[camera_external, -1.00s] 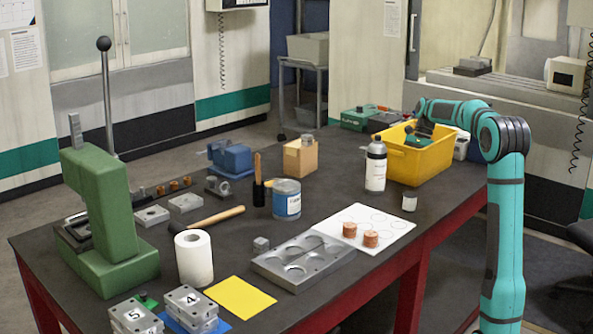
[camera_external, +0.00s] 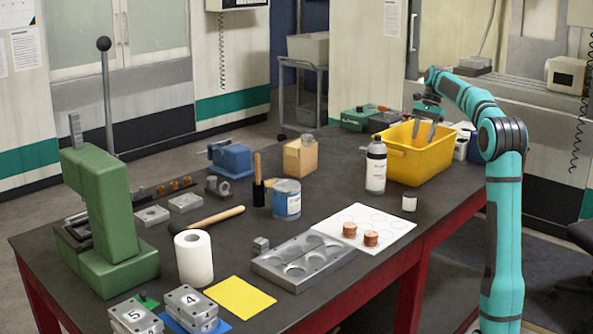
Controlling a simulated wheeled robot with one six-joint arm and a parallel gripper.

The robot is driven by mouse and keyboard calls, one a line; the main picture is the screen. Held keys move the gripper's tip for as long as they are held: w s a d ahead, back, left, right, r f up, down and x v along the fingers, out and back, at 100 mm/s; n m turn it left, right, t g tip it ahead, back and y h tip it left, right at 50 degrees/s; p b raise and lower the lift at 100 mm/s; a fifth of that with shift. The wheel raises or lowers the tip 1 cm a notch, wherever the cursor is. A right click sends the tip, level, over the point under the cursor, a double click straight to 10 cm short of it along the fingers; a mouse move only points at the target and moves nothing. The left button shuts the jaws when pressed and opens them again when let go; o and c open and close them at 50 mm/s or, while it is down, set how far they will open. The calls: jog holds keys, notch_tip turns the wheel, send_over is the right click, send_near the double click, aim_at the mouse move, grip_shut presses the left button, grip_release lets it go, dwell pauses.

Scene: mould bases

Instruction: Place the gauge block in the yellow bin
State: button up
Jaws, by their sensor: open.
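The yellow bin (camera_external: 420,165) stands at the back right of the table. My gripper (camera_external: 424,138) is over the bin, pointing down, with its two fingers spread and nothing visible between them. The fingertips are around the level of the bin's rim. The bin's floor is hidden by its front wall, so I cannot see what lies inside. A small grey metal block (camera_external: 261,245) sits on the table by the corner of the silver mould plate; I cannot tell whether it is the gauge block.
A white bottle (camera_external: 376,168) stands just left of the bin, with a small white jar (camera_external: 409,202) in front. Copper pieces (camera_external: 371,238) sit on a white sheet. A green press (camera_external: 105,215), a blue can (camera_external: 287,200) and a paper roll (camera_external: 194,258) stand farther left.

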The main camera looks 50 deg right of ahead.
jog(key=a+r+n+t+h, duration=0.1)
jog(key=a, duration=0.3)
jog(key=a+r+n+t+h, duration=0.1)
jog(key=a, duration=0.4)
jog(key=a+r+n+t+h, duration=0.1)
jog(key=a, duration=0.3)
jog(key=shift+s+a+r+n, duration=0.2)
jog(key=shift+a+r+n, duration=0.05)
jog(key=shift+r+n, duration=0.05)
jog(key=s+a+r+n+t+h, duration=0.1)
jog(key=s+a+r+n+t, duration=0.15)
jog(key=a, duration=0.45)
jog(key=s+a+r+n+t+h, duration=0.1)
jog(key=s+a+n+t+h, duration=0.15)
jog(key=a, duration=0.45)
jog(key=s+a+n+t+y, duration=0.2)
jog(key=s+a+n+t, duration=0.7)
jog(key=s+a, duration=0.6)
jog(key=s, duration=0.3)
jog(key=shift+s+a+f, duration=0.25)
jog(key=shift+a+f, duration=0.1)
